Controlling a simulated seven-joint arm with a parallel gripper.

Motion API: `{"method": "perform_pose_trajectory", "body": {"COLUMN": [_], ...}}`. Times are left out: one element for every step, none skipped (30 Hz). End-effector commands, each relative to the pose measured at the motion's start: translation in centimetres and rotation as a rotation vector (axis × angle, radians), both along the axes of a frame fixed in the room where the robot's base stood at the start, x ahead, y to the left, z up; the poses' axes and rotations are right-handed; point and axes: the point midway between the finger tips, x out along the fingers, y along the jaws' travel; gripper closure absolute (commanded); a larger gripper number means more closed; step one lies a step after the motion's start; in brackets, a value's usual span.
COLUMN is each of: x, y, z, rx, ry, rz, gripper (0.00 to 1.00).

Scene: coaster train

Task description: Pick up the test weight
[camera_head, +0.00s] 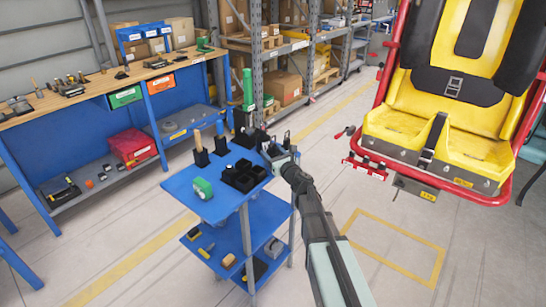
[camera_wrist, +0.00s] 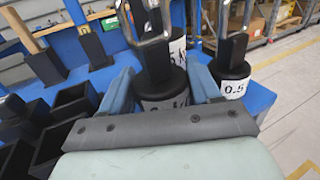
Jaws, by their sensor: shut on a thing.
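My gripper (camera_head: 279,153) is over the back right corner of the blue cart's top. In the wrist view its two blue-grey fingers (camera_wrist: 160,92) are shut on a test weight (camera_wrist: 162,90), one on each side. This weight has a black upper part, a white band and a pale metal loop on top. Its label and lower end are partly hidden by my gripper, so I cannot tell whether it touches the cart. A second weight marked 0.5 (camera_wrist: 236,82) stands just to the right. Another weight (camera_wrist: 177,48) with a white band stands behind.
The blue cart (camera_head: 180,186) holds a black compartment box (camera_head: 240,177), a green-and-white roll (camera_head: 202,188) and black holders with upright handles (camera_head: 200,155). A yellow coaster seat (camera_head: 440,120) in a red frame stands right. A blue workbench (camera_head: 75,135) is left. Floor between cart and seat is free.

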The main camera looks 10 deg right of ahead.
Motion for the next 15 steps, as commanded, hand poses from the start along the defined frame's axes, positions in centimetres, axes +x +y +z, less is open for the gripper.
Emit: {"method": "perform_pose_trajectory", "body": {"x": [-0.02,-0.02,-0.02,-0.02,-0.04,-0.04,-0.04,-0.03,-0.03,-0.03,-0.03,-0.03,-0.03,-0.03,-0.03], "y": [-0.01,-0.01,-0.01,-0.01,0.01,0.01,0.01,0.02,0.01,0.01,0.01,0.01,0.02,0.02,0.02], "z": [-0.01,-0.01,-0.02,-0.02,0.11,0.11,0.11,0.10,0.10,0.11,0.14,0.22,0.32,0.45,0.67], "rx": [0.000,0.000,0.000,0.000,0.002,0.002,0.002,0.002,0.002,0.002,0.002,0.002,0.002,0.002,0.002], "ry": [0.000,0.000,0.000,0.000,-0.001,-0.001,-0.001,-0.001,-0.001,-0.001,-0.001,-0.001,-0.001,-0.002,-0.002], "rz": [0.000,0.000,0.000,0.000,0.001,0.001,0.001,0.001,0.001,0.001,0.001,0.001,0.001,0.001,0.001], "gripper": [1.00,1.00,1.00,1.00,1.00,1.00,1.00,1.00,1.00,1.00,1.00,1.00,1.00,1.00,1.00]}}
